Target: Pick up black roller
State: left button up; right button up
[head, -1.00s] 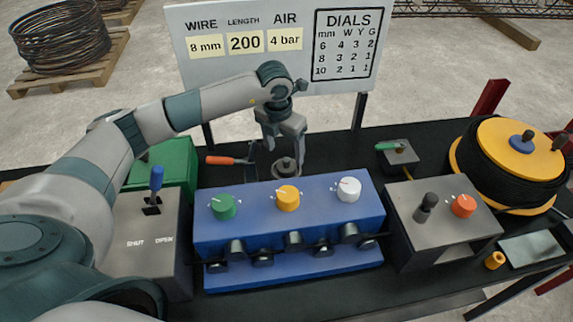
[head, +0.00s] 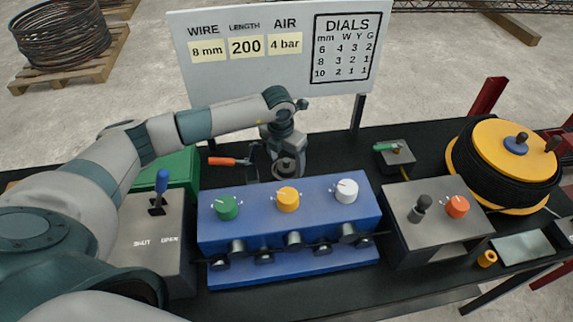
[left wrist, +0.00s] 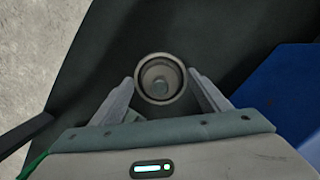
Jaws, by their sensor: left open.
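A dark grey-black roller (head: 286,168) with a round rim stands on the black table behind the blue machine. In the left wrist view the roller (left wrist: 161,80) looks like a round, hollow-topped piece with a small knob in its middle. My left gripper (head: 284,160) is over it, pointing down and open. In the left wrist view its fingertips (left wrist: 160,77) lie on either side of the roller, with a small gap showing on both sides. The fingers partly hide the roller in the head view. My right gripper is not in view.
The blue machine (head: 290,222) with three dials and several dark rollers is just in front. An orange-handled tool (head: 228,161) lies close on the left. A signboard (head: 275,84) stands behind. A grey control box (head: 430,225) and a yellow-topped reel (head: 505,150) are to the right.

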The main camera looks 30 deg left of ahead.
aim_at(287, 160)
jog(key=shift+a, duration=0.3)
pick_arm(q)
jog(key=c, duration=1.5)
jog(key=shift+o, duration=0.2)
